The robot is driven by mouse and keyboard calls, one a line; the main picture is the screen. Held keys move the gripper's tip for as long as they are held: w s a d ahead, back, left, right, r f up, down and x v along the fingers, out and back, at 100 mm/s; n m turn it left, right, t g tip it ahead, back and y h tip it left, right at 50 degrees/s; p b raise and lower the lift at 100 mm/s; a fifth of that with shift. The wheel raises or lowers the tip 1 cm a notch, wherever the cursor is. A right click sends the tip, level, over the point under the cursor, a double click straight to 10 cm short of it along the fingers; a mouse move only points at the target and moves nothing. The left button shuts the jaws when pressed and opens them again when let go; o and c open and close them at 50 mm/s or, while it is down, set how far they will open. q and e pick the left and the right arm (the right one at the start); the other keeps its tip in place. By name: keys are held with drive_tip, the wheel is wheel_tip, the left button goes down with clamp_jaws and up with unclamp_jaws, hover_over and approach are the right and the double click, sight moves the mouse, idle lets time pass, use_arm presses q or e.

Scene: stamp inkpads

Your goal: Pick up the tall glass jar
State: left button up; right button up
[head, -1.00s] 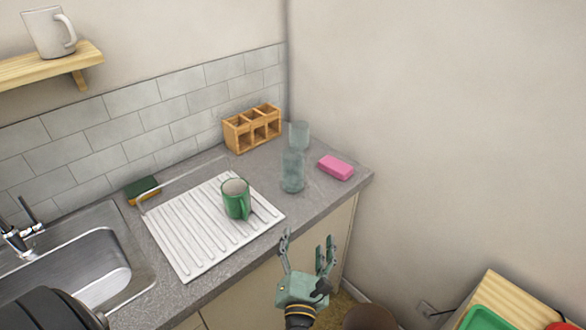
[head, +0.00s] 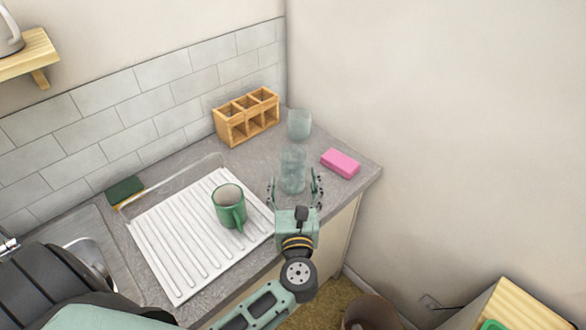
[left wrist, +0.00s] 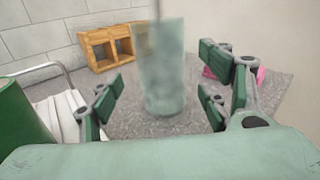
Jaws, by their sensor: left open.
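The tall glass jar (head: 293,170) is clear, pale blue-green and upright on the grey counter, right of the drying rack. In the left wrist view the jar (left wrist: 162,75) stands ahead, between and beyond the open fingers. My left gripper (head: 296,190) is open and empty at the jar's near side, its fingers spread to left and right; it also shows in the left wrist view (left wrist: 158,110). I cannot tell whether a finger touches the glass. A shorter glass (head: 299,125) stands behind the jar. My right gripper is not in view.
A green mug (head: 229,206) stands on the white drying rack (head: 165,255), left of my gripper. A pink sponge (head: 341,163) lies right of the jar. A wooden compartment box (head: 247,116) stands at the back by the tiles. The wall is close on the right.

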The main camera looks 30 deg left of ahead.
sight(294, 179)
use_arm(q)
drive_tip(key=x, duration=0.1)
drive_tip(key=p+x, duration=0.1)
drive_tip(key=shift+w+a+r, duration=0.1)
drive_tip(key=shift+w+r, duration=0.1)
drive_tip(key=shift+w, duration=0.15)
drive_tip(key=shift+x, duration=0.95)
drive_tip(key=shift+f, duration=0.25)
drive_tip(key=shift+c, duration=0.9)
drive_tip(key=c, duration=1.3)
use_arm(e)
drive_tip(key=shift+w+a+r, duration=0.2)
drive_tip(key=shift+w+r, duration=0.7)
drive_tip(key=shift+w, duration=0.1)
